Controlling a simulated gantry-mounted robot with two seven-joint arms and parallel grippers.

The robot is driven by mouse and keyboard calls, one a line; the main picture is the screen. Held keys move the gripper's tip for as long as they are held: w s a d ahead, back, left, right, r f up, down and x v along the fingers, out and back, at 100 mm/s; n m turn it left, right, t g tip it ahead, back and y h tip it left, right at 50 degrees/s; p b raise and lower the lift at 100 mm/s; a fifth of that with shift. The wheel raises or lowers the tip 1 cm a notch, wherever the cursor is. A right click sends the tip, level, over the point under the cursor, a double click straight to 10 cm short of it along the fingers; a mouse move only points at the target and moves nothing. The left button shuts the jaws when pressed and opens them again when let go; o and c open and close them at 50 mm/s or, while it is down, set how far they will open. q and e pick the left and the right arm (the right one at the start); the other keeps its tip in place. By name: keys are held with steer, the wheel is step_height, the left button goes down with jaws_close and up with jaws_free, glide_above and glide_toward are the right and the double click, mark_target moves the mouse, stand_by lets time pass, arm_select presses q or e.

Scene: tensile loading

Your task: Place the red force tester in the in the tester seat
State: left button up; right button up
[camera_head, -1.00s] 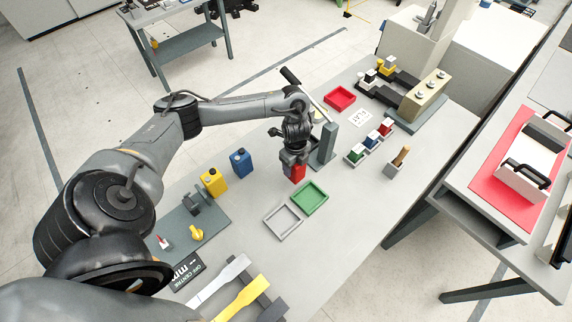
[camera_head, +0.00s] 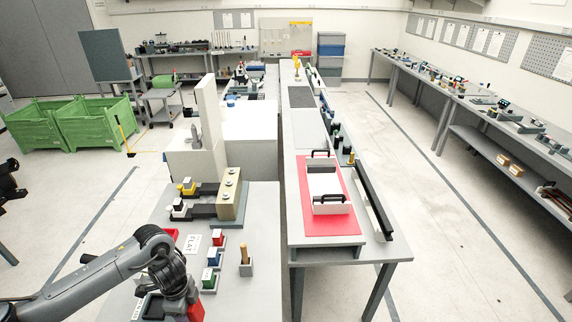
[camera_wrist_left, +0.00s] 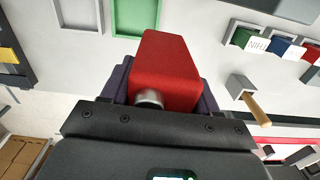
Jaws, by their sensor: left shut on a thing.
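The red force tester (camera_wrist_left: 165,62) is a red block with a round metal stub at its near end. It is between the dark fingers of my left gripper (camera_wrist_left: 160,92), which is shut on it in the left wrist view. In the head view my left gripper (camera_head: 180,289) is at the bottom edge, and only part of the red tester (camera_head: 196,312) shows below it. I cannot tell which thing is the tester seat. My right gripper is not in view.
Small holders with red (camera_head: 218,240), blue (camera_head: 213,258) and green (camera_head: 208,279) blocks stand right of the gripper, near a peg holder (camera_head: 245,268). A tan block fixture (camera_head: 231,195) stands behind. The wrist view shows green (camera_wrist_left: 117,25) and grey (camera_wrist_left: 57,14) trays.

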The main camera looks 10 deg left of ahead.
arm_select(q)
steer(key=w+d+r+p, duration=0.2)
steer(key=d+r+p, duration=0.2)
steer(key=d+r, duration=0.6)
steer(key=s+d+n+p, duration=0.1)
steer(key=s+d+n, duration=0.4)
steer(key=n, duration=1)
steer(key=shift+s+f+n, duration=0.2)
steer(key=shift+s+n, duration=0.2)
steer(key=shift+s, duration=0.2)
